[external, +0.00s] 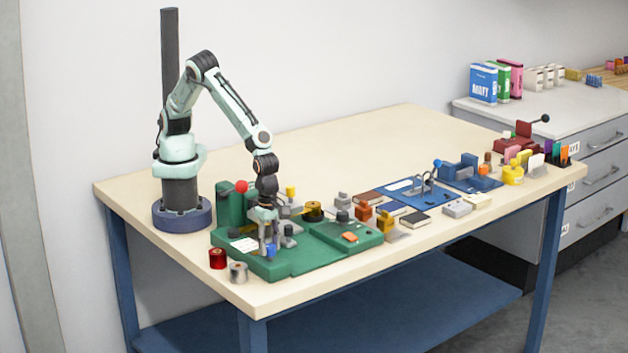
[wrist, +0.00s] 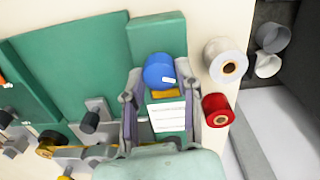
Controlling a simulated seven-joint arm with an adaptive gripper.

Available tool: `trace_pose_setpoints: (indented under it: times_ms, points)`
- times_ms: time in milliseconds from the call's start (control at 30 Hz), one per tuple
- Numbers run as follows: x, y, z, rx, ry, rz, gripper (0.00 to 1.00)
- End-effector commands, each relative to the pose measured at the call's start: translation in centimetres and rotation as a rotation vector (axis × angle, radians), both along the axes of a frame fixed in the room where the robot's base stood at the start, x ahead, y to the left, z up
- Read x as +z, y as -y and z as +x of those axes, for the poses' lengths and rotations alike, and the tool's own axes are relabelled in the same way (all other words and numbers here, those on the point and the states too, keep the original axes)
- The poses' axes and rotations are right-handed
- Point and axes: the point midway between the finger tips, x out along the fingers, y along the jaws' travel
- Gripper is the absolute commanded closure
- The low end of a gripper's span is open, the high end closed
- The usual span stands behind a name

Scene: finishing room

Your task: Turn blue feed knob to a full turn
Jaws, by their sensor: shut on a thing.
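The blue feed knob (external: 270,251) sits on the front left part of the green machine base (external: 300,262). In the wrist view the knob (wrist: 159,71) is round, with a small white mark on its right side. My gripper (external: 268,247) points down at the knob. In the wrist view its two fingers (wrist: 159,78) stand on either side of the knob, and it is shut on it. The fingers partly hide the knob in the external view. A white label (wrist: 167,116) shows between the fingers.
A red spool (external: 218,258) and a pale spool (external: 238,272) stand at the base's left front, close to my gripper. A red ball-topped lever (external: 241,187) rises behind it. Small parts and a blue fixture (external: 410,189) lie to the right. The back tabletop is clear.

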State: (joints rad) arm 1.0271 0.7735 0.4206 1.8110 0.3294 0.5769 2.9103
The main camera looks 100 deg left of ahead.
Motion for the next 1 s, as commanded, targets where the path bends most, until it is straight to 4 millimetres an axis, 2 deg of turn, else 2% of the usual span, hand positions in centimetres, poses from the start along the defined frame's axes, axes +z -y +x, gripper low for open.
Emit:
trace_pose_setpoints:
  times_ms: [200, 500, 1000]
  points:
    - [-0.11, -0.02, -0.07, -0.187, 0.002, 0.007, 1.00]
    - [-0.14, -0.11, 0.00, -0.367, 0.002, 0.009, 1.00]
    - [-0.07, -0.05, -0.01, -0.470, -0.001, 0.002, 1.00]
